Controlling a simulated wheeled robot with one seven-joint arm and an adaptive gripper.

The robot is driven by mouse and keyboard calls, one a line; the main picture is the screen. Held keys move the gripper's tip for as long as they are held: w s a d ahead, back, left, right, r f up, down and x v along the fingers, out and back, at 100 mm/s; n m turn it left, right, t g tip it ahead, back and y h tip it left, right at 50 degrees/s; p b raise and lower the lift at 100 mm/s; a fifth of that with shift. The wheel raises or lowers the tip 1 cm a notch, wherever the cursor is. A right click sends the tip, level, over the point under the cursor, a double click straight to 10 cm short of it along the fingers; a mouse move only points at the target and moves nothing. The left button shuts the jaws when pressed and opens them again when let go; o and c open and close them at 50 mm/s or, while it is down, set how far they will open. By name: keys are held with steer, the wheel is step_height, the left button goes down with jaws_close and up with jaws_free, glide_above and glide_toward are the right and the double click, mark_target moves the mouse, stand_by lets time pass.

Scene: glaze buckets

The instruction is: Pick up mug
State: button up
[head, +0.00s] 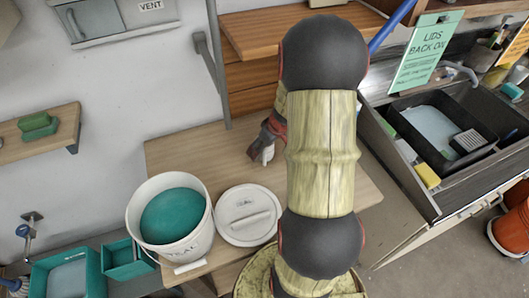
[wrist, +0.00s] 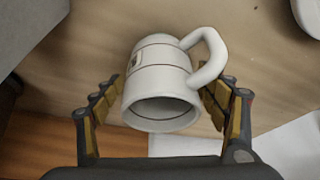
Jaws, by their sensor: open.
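The white mug (wrist: 160,80) has thin brown bands and a small mark on its side. In the wrist view it is between the two fingers of my gripper (wrist: 166,90), its open rim toward the camera and its handle (wrist: 209,58) at the upper right, near the right finger. My gripper is open, with a finger on each side of the mug; I cannot tell whether either finger touches it. In the head view my gripper (head: 267,138) is over the wooden table, partly hidden by my arm, and only a small white bit of the mug (head: 267,153) shows.
On the wooden table (head: 190,147), a white bucket of teal glaze (head: 140,200) stands at the front left beside a white lid (head: 248,216). A dark sink (head: 395,106) lies right, a wall shelf (head: 62,133) left. The table left of my gripper is clear.

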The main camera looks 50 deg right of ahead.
steer(key=shift+w+f, duration=0.15)
steer(key=shift+f, duration=0.2)
steer(key=shift+c, duration=0.7)
steer(key=c, duration=1.4)
steer(key=shift+c, duration=0.5)
steer(key=shift+r, duration=0.2)
